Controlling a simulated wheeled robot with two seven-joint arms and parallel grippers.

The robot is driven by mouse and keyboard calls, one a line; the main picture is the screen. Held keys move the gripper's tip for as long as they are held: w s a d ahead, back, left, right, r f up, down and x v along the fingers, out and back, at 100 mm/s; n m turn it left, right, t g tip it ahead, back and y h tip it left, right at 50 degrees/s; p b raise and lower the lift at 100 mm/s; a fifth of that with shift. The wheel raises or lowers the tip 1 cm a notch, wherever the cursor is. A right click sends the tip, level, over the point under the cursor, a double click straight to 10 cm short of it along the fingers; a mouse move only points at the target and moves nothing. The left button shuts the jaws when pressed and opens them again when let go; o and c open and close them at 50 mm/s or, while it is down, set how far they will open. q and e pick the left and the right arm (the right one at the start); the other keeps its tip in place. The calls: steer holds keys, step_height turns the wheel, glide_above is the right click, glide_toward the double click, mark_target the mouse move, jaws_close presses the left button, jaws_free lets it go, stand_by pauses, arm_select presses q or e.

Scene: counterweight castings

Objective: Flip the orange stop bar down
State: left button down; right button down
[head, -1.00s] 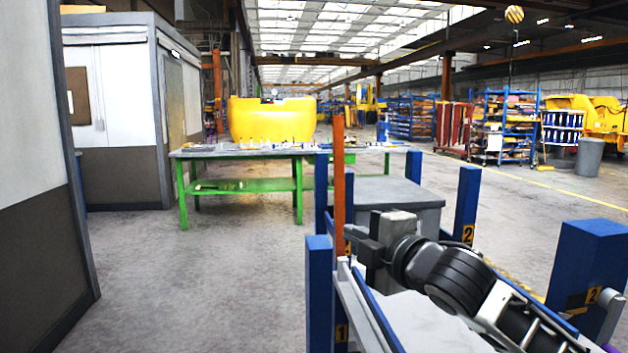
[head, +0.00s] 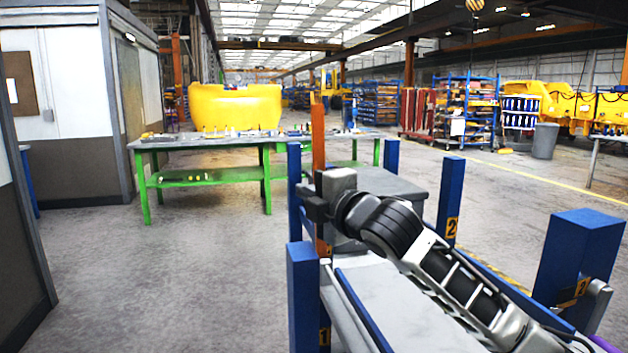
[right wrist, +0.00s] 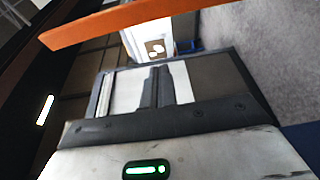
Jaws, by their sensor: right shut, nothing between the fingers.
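The orange stop bar (head: 318,140) stands roughly upright in the head view, beside the blue posts at the far left corner of a blue-framed stand. My right gripper (head: 312,208) is shut and empty. It overlaps the bar's middle in the head view, and its fingers hide part of the bar. In the right wrist view the bar (right wrist: 150,22) crosses the top of the picture, beyond the shut fingertips (right wrist: 160,75). I cannot tell whether the fingers touch the bar. My left gripper is in neither current view.
Blue posts rise around the stand: a front left post (head: 303,300), a back right post (head: 451,200) and a large front right post (head: 580,262). A grey box (head: 395,185) stands behind. A green table (head: 215,178) is farther back. Bare floor lies left.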

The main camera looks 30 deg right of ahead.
arm_select(q)
steer(key=shift+w+a+r+p, duration=0.15)
steer(key=shift+a+r+p, duration=0.1)
steer(key=shift+p, duration=0.5)
arm_select(e)
steer(key=w+d, duration=0.3)
steer(key=w, duration=0.1)
steer(key=shift+d, duration=0.2)
steer(key=shift+d, duration=0.15)
